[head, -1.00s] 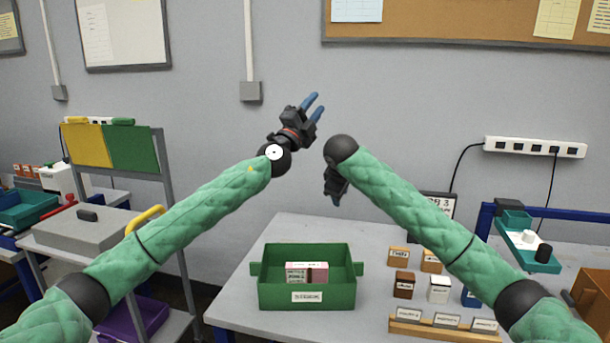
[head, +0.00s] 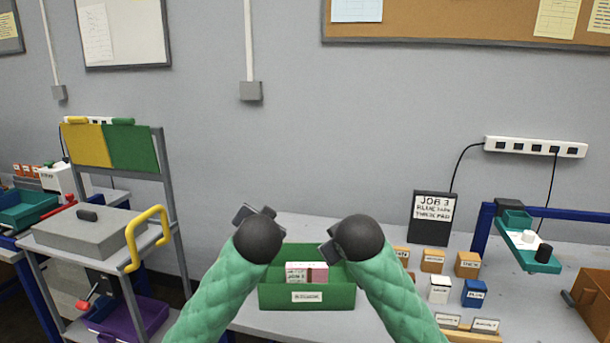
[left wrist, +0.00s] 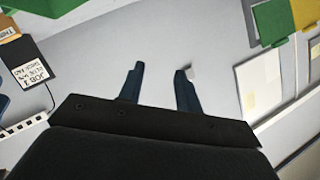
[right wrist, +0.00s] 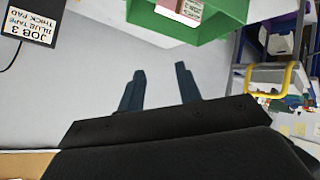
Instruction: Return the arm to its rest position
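My left gripper (left wrist: 160,75) is open and empty in the left wrist view, with its two blue fingers apart and the wall beyond them. My right gripper (right wrist: 160,75) is open and empty in the right wrist view, with only a pale surface between its fingers. In the head view both arms come up from the bottom centre, bent at black joints.
The green bin (head: 307,297) on the table holds a pink-and-white box (head: 306,272). Small labelled blocks, a job sign (head: 431,218) and a teal plotter part (head: 530,250) stand to the right. A cart with a grey case (head: 85,232) and yellow handle (head: 146,238) is left.

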